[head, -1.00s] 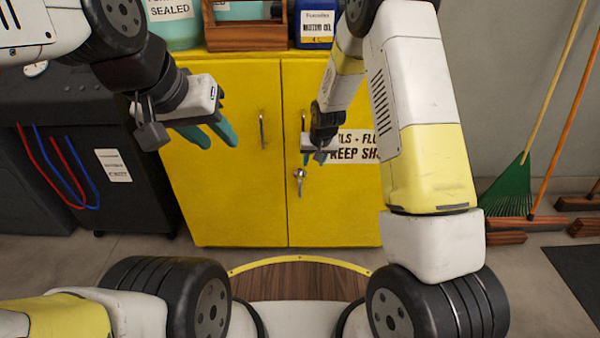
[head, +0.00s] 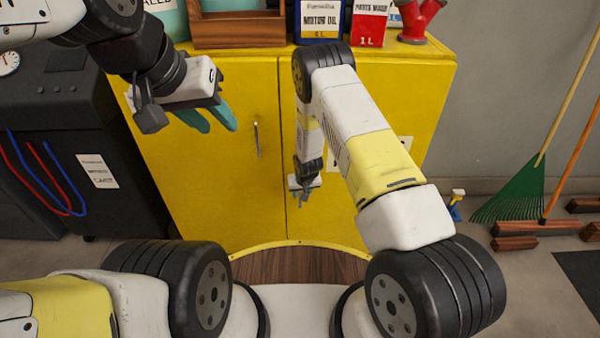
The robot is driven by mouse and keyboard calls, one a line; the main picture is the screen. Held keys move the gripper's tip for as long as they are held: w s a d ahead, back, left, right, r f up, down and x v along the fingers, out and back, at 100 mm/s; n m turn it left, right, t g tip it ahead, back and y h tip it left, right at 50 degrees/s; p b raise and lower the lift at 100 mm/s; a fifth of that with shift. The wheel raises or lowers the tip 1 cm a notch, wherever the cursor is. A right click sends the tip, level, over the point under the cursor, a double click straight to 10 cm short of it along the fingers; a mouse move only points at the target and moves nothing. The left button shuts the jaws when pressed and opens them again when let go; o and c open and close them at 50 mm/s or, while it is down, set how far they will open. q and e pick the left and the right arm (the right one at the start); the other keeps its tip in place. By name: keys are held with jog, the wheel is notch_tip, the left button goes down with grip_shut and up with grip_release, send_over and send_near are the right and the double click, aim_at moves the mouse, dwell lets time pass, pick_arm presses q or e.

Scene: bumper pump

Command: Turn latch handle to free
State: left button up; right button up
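The yellow cabinet (head: 210,175) stands in front of me with two closed doors. The left door has a vertical bar handle (head: 256,138). The right door's bar handle and the silver latch handle are hidden behind my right arm and gripper, or cannot be told apart from them. My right gripper (head: 304,197) points down in front of the right door, close to the seam, about where the latch sits. Its fingers are small and partly covered, so I cannot tell their opening or contact.
On the cabinet top stand a wooden caddy (head: 238,30), a motor oil can (head: 319,20) and a red parts-wash can (head: 370,24). A dark machine (head: 75,130) with red and blue hoses is at left. A green rake (head: 508,190) leans at right.

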jog(key=x, duration=0.8)
grip_shut()
jog(key=shift+a, duration=0.1)
dwell(1.3)
